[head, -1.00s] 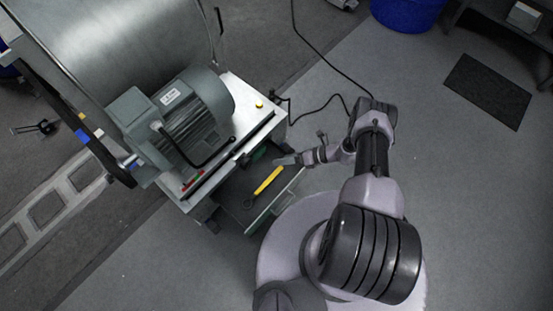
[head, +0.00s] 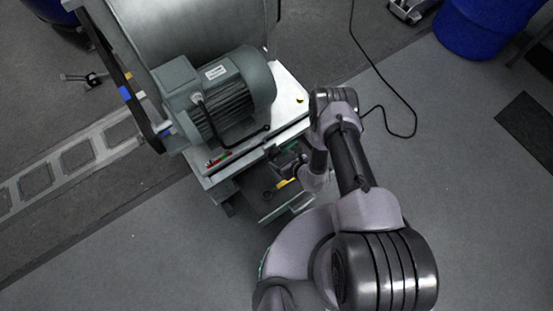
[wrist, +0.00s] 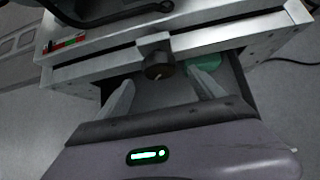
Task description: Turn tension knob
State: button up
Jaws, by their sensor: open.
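The tension knob (wrist: 158,66) is a dark round knob on a block at the front edge of the metal stand (wrist: 210,42). In the wrist view it sits ahead of my fingers, roughly centred between them. My gripper (wrist: 160,82) is open, with one finger on each side and nothing held. I cannot tell whether the fingertips reach around the knob or stop short of it. In the head view my gripper (head: 288,154) is at the stand's front edge, above the open drawer, and the knob is hidden or too small to make out.
A grey-green motor (head: 232,92) with a black curved handle (head: 240,142) stands on the stand beside a large metal drum (head: 190,25). Below is an open drawer (head: 262,203) with a yellow-handled tool (head: 284,183). A black cable (head: 385,75) lies on the floor.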

aim_at(278, 156)
jog(key=b+x, duration=0.2)
jog(key=x, duration=0.3)
jog(key=shift+w+a+f, duration=0.2)
jog(key=shift+f, duration=0.1)
jog(key=c, duration=1.4)
jog(key=m+g+y, duration=0.1)
jog(key=y, duration=0.1)
jog(key=shift+d+m+g+y, duration=0.15)
jog(key=shift+m+g+y, duration=0.95)
jog(key=shift+m+y, duration=0.5)
jog(key=shift+y, duration=0.6)
